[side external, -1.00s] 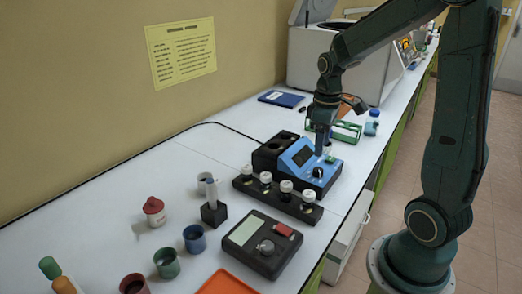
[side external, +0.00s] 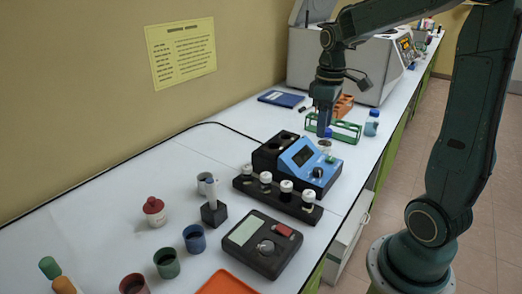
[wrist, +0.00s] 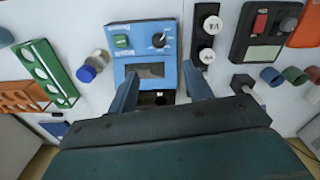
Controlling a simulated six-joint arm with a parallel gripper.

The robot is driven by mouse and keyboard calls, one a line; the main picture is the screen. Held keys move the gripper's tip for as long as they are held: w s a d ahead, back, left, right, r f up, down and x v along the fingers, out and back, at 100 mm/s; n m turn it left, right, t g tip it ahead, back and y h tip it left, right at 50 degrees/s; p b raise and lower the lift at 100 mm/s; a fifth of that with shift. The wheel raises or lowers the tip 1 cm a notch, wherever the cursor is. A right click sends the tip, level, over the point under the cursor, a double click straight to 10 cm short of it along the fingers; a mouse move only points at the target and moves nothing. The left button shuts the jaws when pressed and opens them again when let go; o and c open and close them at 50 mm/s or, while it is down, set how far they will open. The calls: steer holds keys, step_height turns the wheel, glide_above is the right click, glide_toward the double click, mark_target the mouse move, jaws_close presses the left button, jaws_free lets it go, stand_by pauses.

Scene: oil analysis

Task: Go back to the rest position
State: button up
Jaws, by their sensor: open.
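My gripper (side external: 323,126) points down above the bench, just behind the blue instrument (side external: 311,163) in the side view. In the wrist view its two fingers (wrist: 160,92) stand apart, with nothing between them. The instrument (wrist: 143,45) shows beyond and between the fingers, with its screen, green button and black knob. A small clear vial with a blue cap (wrist: 92,66) stands on the bench to the left of the instrument, apart from the fingers. In the side view my gripper partly overlaps that spot.
A green rack (side external: 333,130) and an orange rack (side external: 344,106) stand behind the instrument. A black holder with white-capped vials (side external: 277,194) and a dark balance (side external: 260,244) are in front. A large grey machine (side external: 335,62) stands at the back. The bench's left side has free room.

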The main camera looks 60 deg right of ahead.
steer(key=s+a+r+m+t, duration=0.1)
steer(key=s+a+r+t, duration=0.1)
steer(key=s+a, duration=0.3)
steer(key=s+a+r+m+t, duration=0.1)
steer(key=s+a+r+t, duration=0.1)
steer(key=s+a, duration=0.4)
steer(key=shift+a+r+t, duration=0.4)
steer(key=shift+a+t, duration=0.4)
steer(key=shift+a, duration=1.55)
steer(key=shift+s, duration=0.1)
